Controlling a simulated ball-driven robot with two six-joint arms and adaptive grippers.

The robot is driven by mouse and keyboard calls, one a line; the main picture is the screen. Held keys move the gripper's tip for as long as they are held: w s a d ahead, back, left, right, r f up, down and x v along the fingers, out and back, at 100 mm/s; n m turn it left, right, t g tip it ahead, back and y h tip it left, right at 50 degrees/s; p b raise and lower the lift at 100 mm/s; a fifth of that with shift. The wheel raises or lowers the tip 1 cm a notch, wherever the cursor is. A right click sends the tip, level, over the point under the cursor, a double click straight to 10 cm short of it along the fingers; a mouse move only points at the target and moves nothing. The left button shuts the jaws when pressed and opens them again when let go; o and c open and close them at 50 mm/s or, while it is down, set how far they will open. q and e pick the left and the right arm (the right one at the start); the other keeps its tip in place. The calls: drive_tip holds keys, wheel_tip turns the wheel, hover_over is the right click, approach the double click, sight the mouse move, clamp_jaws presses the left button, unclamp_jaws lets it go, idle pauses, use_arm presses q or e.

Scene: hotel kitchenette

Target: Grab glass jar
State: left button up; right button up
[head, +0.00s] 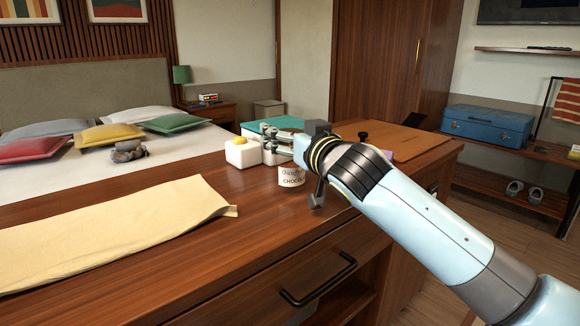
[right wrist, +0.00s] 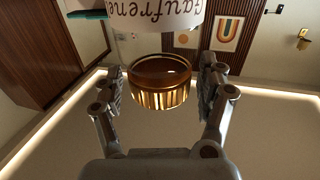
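My right gripper (head: 270,138) is open. Its fingers (right wrist: 160,90) stand on either side of the lid, with a visible gap at each side. My left gripper is not in view.
A white box with a yellow top (head: 243,152) stands left of the jar. A teal item (head: 270,126) and a brown board (head: 405,143) lie farther back. A cream cloth (head: 110,232) covers the counter's left. Bare wood lies in front of the jar.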

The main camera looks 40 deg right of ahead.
clamp_jaws()
drive_tip(key=shift+r, duration=0.15)
